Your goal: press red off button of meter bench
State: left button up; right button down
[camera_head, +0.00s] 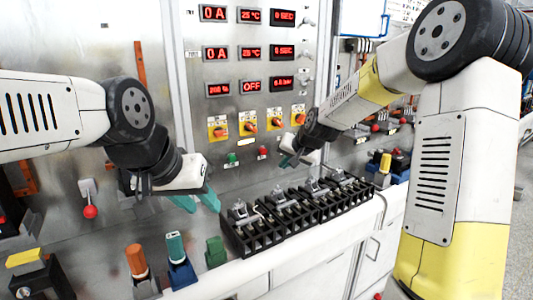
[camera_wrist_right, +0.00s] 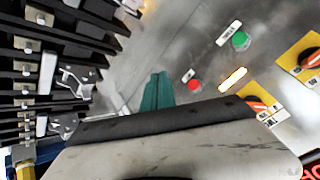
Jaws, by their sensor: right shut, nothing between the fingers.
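The red button (camera_head: 263,152) sits on the grey metal panel of the meter bench, right of a green button (camera_head: 231,158). In the right wrist view the red button (camera_wrist_right: 195,86) is just right of my right gripper's teal fingertips (camera_wrist_right: 157,88), and the green button (camera_wrist_right: 240,40) is further up right. My right gripper (camera_head: 288,159) is shut and empty, a little right of the red button in the head view; I see no contact. My left gripper (camera_head: 199,200) is open and empty in front of the panel, left of the black terminal blocks.
Black terminal blocks (camera_head: 292,215) line the ledge below the buttons. Orange (camera_head: 136,260), teal (camera_head: 176,247) and green (camera_head: 215,250) plugs stand at the front left. Yellow-plated rotary switches (camera_head: 248,124) and red digital displays (camera_head: 251,52) are above. A red-knobbed lever (camera_head: 90,211) is at left.

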jog(key=w+a, duration=0.5)
jog(key=w, duration=0.2)
jog(key=shift+w, duration=0.15)
jog(key=shift+w, duration=0.1)
dwell(2.1)
jog(key=shift+w+a, duration=0.15)
jog(key=shift+w, duration=0.1)
jog(key=shift+w+a, duration=0.3)
jog(key=shift+w, duration=0.1)
dwell(0.8)
dwell(0.3)
jog(key=shift+s+d, duration=0.5)
jog(key=shift+s, duration=0.3)
jog(key=shift+s+d, duration=0.7)
jog(key=shift+s, duration=0.35)
jog(key=shift+s+d, duration=0.7)
jog(key=shift+s, duration=0.3)
